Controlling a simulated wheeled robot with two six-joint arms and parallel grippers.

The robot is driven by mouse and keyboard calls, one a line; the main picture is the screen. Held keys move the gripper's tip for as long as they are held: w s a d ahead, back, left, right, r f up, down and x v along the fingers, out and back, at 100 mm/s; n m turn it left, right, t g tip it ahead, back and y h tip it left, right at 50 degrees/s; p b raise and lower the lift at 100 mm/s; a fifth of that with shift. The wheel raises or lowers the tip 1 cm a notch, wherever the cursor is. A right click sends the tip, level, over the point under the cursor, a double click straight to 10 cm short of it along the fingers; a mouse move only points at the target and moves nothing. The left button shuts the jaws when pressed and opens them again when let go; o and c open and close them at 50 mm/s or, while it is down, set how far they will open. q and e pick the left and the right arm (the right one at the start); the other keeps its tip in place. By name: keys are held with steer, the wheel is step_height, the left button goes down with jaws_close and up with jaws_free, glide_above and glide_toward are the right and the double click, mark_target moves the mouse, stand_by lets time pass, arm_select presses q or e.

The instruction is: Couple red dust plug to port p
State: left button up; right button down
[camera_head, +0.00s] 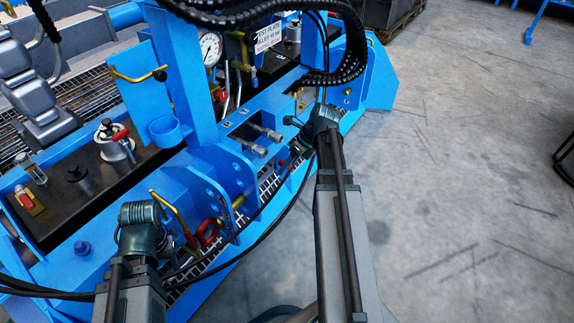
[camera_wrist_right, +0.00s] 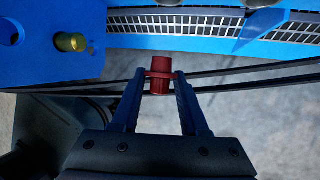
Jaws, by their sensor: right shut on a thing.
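The red dust plug (camera_wrist_right: 160,66) is a small dark-red cylinder with a collar. In the right wrist view it stands between the fingertips of my right gripper (camera_wrist_right: 160,80), which is shut on it. In the head view my right gripper (camera_head: 298,145) is near the front edge of the blue frame; the plug cannot be made out there. A brass fitting (camera_wrist_right: 70,42) sits on a blue plate at the upper left of the wrist view, apart from the plug. No port marking is legible, so I cannot tell which is port p. My left wrist (camera_head: 140,222) shows, but its fingers are hidden.
Two metal connectors (camera_head: 268,133) stick out of the blue frame beside the right gripper. A pressure gauge (camera_head: 210,48) and a white label plate (camera_head: 268,36) stand behind. Black cables (camera_head: 255,212) cross between my arms. Bare concrete floor (camera_head: 470,160) lies to the right.

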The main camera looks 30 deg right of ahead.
steer(key=shift+w+a, duration=0.3)
steer(key=shift+w, duration=0.45)
steer(key=shift+w+a, duration=0.3)
steer(key=shift+w, duration=0.5)
steer(key=shift+w+a, duration=0.3)
steer(key=shift+w, duration=0.45)
steer(key=shift+w+a, duration=0.15)
steer(key=shift+w, duration=0.15)
steer(key=shift+w+a, duration=0.3)
steer(key=shift+w, duration=0.5)
steer(key=shift+c, duration=1.7)
jaws_free()
steer(key=shift+r, duration=0.1)
steer(key=p+v, duration=1.2)
steer(key=v, duration=0.1)
steer(key=shift+s+r, duration=0.2)
steer(key=shift+r, duration=0.1)
